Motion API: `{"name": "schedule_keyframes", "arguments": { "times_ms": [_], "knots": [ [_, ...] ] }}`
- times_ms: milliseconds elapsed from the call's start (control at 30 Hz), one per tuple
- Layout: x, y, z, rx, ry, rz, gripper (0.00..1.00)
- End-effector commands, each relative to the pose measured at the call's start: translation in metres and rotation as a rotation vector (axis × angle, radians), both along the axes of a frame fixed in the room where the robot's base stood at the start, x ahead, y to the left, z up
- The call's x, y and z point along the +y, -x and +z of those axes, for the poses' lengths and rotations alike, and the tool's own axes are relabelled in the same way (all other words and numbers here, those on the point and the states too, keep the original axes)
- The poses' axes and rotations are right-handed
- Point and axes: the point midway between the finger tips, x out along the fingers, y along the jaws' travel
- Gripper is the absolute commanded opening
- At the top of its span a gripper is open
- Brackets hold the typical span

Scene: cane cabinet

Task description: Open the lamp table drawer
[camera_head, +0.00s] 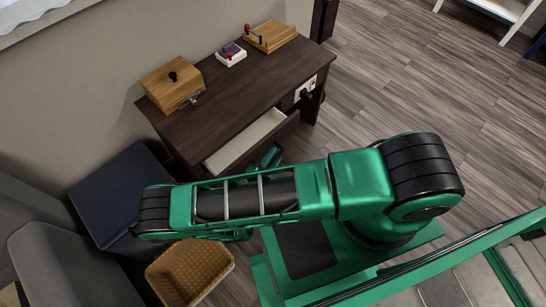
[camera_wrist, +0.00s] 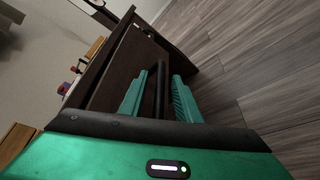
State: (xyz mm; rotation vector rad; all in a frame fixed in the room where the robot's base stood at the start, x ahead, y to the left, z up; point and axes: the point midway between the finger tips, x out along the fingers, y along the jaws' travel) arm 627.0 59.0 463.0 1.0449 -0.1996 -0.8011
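The dark wooden table (camera_head: 215,112) stands against the wall in the head view. Its drawer (camera_head: 250,142) is pulled partly out, and its pale inside shows. My gripper (camera_head: 270,158) is at the drawer front, partly hidden by my arm. In the wrist view, the two green fingers of my gripper (camera_wrist: 161,80) stand apart, one on each side of a dark bar handle (camera_wrist: 160,90). Narrow gaps seem to show between handle and fingers. The dark drawer front (camera_wrist: 122,72) lies just beyond the fingers.
A wooden box with a black knob (camera_head: 173,82), a small white box (camera_head: 230,54) and a wooden block with a red-tipped handle (camera_head: 270,36) stand on the table. A wicker basket (camera_head: 190,272) and grey chair (camera_head: 70,265) are at lower left.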

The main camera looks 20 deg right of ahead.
Motion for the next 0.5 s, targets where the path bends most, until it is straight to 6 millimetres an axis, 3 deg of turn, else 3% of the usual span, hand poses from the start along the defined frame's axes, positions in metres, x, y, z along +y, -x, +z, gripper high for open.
{"name": "schedule_keyframes", "arguments": {
  "times_ms": [300, 500],
  "knots": [
    [0.001, 0.001, 0.001, 0.0, 0.0, -0.001, 0.29],
    [0.017, 0.017, 0.005, 0.001, -0.001, 0.001, 0.29]
  ]
}}
